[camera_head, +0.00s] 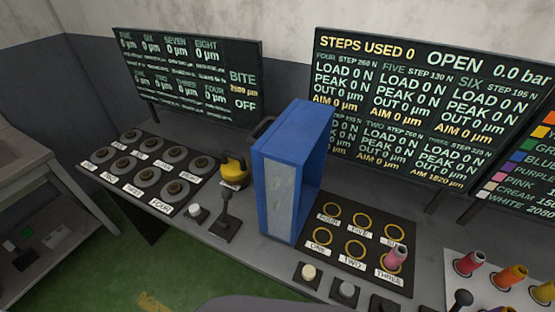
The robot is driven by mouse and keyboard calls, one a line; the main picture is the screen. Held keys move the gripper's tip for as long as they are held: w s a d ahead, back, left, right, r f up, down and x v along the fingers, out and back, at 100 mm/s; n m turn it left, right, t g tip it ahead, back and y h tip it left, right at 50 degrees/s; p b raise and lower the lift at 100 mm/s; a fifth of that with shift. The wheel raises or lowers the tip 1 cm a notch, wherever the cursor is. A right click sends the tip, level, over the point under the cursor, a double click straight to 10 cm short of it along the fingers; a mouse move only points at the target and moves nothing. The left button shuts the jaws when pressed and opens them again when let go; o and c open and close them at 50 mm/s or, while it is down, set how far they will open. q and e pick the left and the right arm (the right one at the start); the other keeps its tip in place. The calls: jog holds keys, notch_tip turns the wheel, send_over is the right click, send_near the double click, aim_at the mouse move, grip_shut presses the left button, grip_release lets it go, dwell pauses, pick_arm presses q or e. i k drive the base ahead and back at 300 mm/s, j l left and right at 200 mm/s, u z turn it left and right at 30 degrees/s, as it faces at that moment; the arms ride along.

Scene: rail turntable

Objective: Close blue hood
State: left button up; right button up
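The blue hood (290,170) stands upright as a tall box-like cover in the middle of the console. A pale scuffed panel faces the front, and a dark handle (264,127) sticks out at its upper left. To its right lies a dark plate with labelled yellow rings (355,233), uncovered. A pink peg (396,258) stands at the ring marked THREE. The large screen (420,100) behind reads OPEN and 0.0 bar. Neither of my grippers is in view.
A yellow knob unit (234,170) and a black lever (226,218) stand left of the hood. Several round grey sockets (172,188) fill the left plate. Buttons line the front edge. Coloured pegs (510,276) stand in a white rack at right.

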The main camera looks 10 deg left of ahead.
aim_at(289, 158)
jog(key=i+j+z, duration=0.15)
jog(key=j+z, duration=0.25)
jog(key=j, duration=0.25)
jog(key=i+j+z, duration=0.1)
jog(key=j+z, duration=0.25)
jog(key=j, duration=0.3)
jog(key=j+z, duration=0.4)
jog(key=j, duration=0.25)
